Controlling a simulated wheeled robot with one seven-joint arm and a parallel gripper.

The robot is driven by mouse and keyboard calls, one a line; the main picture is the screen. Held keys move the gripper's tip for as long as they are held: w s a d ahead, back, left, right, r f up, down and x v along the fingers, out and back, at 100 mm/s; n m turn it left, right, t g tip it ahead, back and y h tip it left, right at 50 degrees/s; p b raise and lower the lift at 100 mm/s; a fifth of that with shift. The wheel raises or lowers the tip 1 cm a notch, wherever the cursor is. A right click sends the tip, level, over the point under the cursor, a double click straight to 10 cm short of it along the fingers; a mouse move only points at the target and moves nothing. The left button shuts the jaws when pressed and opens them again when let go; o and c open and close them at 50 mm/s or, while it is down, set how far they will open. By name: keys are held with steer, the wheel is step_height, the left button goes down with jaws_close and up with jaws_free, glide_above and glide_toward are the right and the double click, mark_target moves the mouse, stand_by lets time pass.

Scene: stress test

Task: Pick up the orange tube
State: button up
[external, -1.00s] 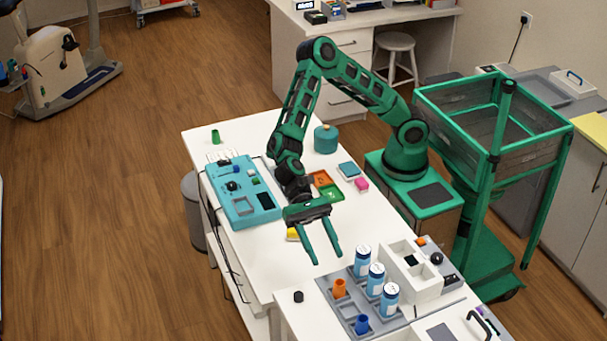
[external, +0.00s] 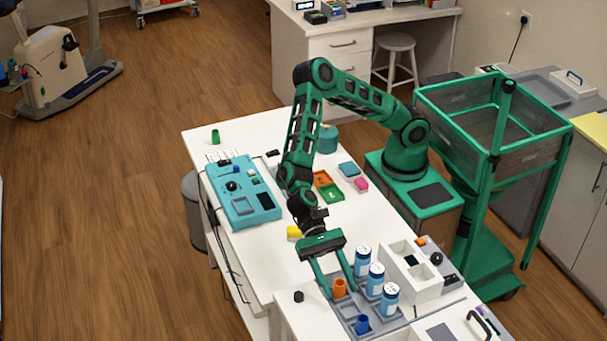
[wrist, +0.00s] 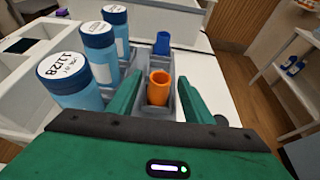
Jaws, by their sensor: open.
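The orange tube (external: 339,288) stands upright in a slot of the grey rack (external: 348,311) near the table's front end. In the wrist view the orange tube (wrist: 158,88) shows its open top between the two green fingers. My gripper (external: 341,293) is open, with one finger on each side of the tube. In the wrist view my gripper (wrist: 155,92) has a visible gap between its fingers and the tube. The tube's lower part is hidden in the rack.
Several blue bottles with white lids (external: 375,280) stand in the rack to the right of the tube. A blue tube (external: 362,324) stands in front of it. A white divided box (external: 412,270) is farther right. A small black object (external: 298,296) lies to the left.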

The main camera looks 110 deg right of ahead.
steer(key=shift+a+f, duration=0.15)
steer(key=shift+a, duration=0.1)
steer(key=shift+c, duration=0.7)
steer(key=c, duration=1)
steer(key=shift+o, duration=0.2)
